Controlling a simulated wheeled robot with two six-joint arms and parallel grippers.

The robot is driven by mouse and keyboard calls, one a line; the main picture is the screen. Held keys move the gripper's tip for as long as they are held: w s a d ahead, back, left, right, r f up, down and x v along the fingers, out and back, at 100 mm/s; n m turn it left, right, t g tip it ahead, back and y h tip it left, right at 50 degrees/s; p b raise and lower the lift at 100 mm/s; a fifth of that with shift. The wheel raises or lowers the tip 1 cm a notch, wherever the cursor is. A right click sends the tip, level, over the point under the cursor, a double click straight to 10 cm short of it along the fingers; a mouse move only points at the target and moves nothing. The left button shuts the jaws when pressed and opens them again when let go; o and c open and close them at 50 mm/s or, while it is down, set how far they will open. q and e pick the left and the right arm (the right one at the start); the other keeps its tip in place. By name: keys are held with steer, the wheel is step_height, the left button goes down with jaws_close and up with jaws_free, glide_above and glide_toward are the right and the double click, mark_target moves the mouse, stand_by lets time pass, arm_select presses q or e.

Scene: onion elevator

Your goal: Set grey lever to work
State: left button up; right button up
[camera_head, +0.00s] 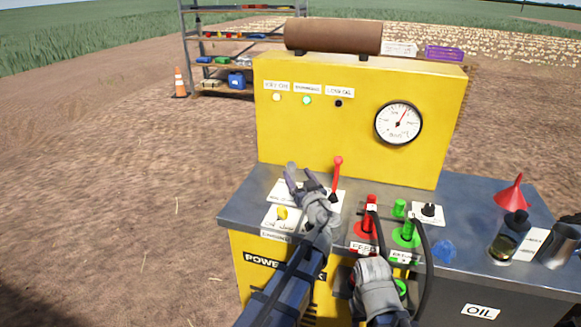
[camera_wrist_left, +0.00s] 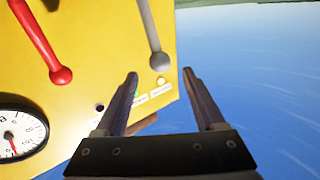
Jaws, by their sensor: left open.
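The grey lever (camera_head: 291,167) stands at the left of the console top, mostly hidden behind my gripper in the head view. In the left wrist view the grey lever (camera_wrist_left: 149,28) hangs from the top edge, and its round knob lies just ahead of the gap between my fingertips. My left gripper (camera_head: 299,178) is open and empty, its two fingers spread close to the lever. It also shows in the left wrist view (camera_wrist_left: 160,76). My right arm's grey end (camera_head: 376,283) is low in front of the console; its fingers cannot be made out.
A red lever (camera_head: 337,175) stands just right of my left gripper. Red (camera_head: 369,215) and green (camera_head: 408,230) handles with black cables are farther right. The yellow panel (camera_head: 310,135) with a gauge (camera_head: 398,123) rises behind. A red funnel (camera_head: 512,192) stands at the right.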

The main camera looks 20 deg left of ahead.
mark_target(293, 168)
arm_select(q)
steer(key=x, duration=0.6)
steer(key=shift+w+a, duration=0.1)
steer(key=shift+c, duration=0.3)
jaws_close()
stand_by(1.0)
